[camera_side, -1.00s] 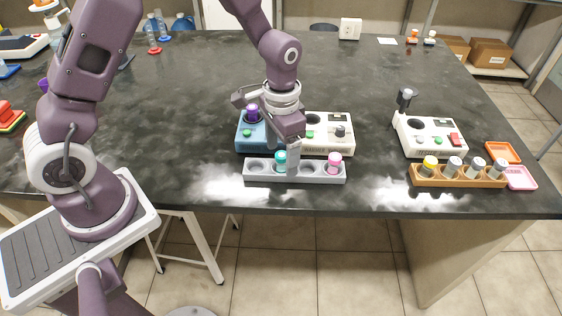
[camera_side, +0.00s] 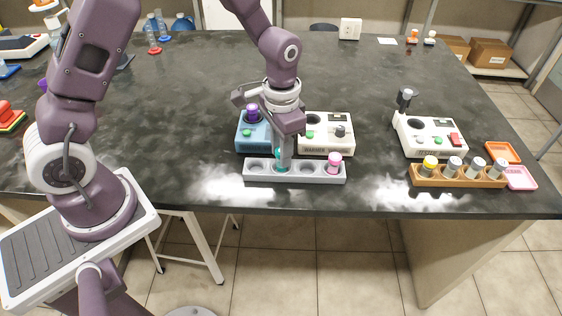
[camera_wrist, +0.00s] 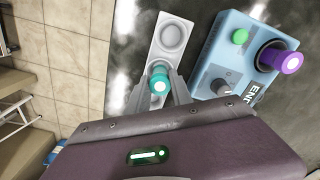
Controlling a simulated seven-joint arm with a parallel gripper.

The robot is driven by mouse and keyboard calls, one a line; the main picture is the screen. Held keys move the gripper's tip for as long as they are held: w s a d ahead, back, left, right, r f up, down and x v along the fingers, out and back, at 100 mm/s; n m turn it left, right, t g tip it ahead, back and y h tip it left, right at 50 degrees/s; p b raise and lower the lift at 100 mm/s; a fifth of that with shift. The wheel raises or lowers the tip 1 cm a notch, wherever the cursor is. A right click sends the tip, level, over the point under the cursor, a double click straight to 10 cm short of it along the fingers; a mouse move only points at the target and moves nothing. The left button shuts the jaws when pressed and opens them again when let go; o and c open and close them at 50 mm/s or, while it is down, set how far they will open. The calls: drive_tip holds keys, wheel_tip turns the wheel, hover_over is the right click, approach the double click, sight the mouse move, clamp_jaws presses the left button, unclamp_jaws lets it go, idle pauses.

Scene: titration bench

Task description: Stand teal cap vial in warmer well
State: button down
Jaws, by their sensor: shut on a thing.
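The teal cap vial (camera_side: 279,153) is at the grey rack (camera_side: 318,180), at its second well from the left. My gripper (camera_side: 283,157) points down and is shut on the vial near its cap. In the wrist view the teal cap (camera_wrist: 160,82) shows between my fingertips (camera_wrist: 160,92), over the rack (camera_wrist: 174,32). Whether the vial's base is clear of its well is hard to tell. A white device (camera_side: 326,146) with a dark round well stands behind the rack; its label is too small to read, so I cannot tell which device is the warmer.
A blue device (camera_side: 252,141) holding a purple-capped vial (camera_side: 252,113) stands left of the white one. A pink-capped vial (camera_side: 334,160) stands in the grey rack. Another white device (camera_side: 430,138) and a brown rack (camera_side: 458,179) with several vials are at right.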

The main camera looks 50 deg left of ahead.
drive_tip(key=shift+r, duration=3.15)
drive_tip(key=shift+n, duration=0.7)
drive_tip(key=shift+w+a+f, duration=0.45)
drive_tip(key=shift+w+a, duration=0.5)
drive_tip(key=shift+w, duration=1.75)
drive_tip(key=shift+w+a+f, duration=0.5)
drive_tip(key=shift+w+a, duration=0.5)
drive_tip(key=shift+w, duration=1.65)
drive_tip(key=shift+w+a+f, duration=0.45)
drive_tip(key=shift+w+a, duration=0.5)
drive_tip(key=shift+w, duration=1.75)
drive_tip(key=shift+f, duration=0.35)
drive_tip(key=shift+f, duration=0.45)
drive_tip(key=shift+f, duration=0.9)
